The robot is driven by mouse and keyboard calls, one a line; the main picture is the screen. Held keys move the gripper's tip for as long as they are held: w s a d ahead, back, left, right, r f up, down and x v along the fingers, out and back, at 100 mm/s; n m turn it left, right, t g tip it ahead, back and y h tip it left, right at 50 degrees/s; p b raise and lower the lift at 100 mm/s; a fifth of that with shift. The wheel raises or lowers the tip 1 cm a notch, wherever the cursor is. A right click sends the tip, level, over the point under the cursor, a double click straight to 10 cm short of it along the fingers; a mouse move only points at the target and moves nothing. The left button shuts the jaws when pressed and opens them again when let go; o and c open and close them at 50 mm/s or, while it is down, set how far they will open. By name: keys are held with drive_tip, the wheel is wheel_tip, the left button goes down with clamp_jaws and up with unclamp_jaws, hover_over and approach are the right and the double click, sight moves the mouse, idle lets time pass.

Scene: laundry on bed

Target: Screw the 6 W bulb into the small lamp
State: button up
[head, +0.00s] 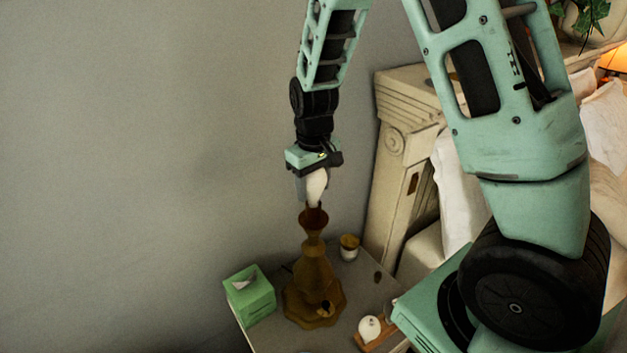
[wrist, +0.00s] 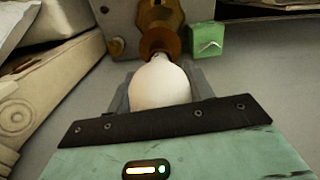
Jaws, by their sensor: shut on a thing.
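My gripper (head: 311,187) is shut on a white bulb (head: 317,186), directly above the small brown lamp (head: 313,268). The bulb's lower end is at the lamp's socket (head: 313,214); I cannot tell whether it is inside or just above it. In the wrist view the bulb (wrist: 160,85) sits between the fingers, its narrow end toward the lamp's socket (wrist: 160,42). The bulb's wattage marking is not visible. Another round white bulb (head: 369,328) lies on a wooden tray (head: 378,343) at the front of the nightstand.
The lamp stands on a nightstand (head: 268,336). A green tissue box (head: 249,294) is left of it, and a small brown-and-white cup (head: 349,247) is behind it to the right. The bed's carved headboard post (head: 398,165) rises close on the right; the wall side is clear.

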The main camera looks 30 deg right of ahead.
drive_tip(key=shift+r+m+p, duration=0.15)
drive_tip(key=shift+m+p, duration=0.4)
drive_tip(key=shift+m, duration=1.15)
drive_tip(key=shift+p, duration=0.3)
drive_tip(key=shift+m+p, duration=0.6)
drive_tip(key=shift+m, duration=1.1)
drive_tip(key=shift+m+p, duration=0.65)
drive_tip(key=shift+m, duration=0.05)
drive_tip(key=shift+m+p, duration=0.4)
drive_tip(key=shift+m, duration=0.7)
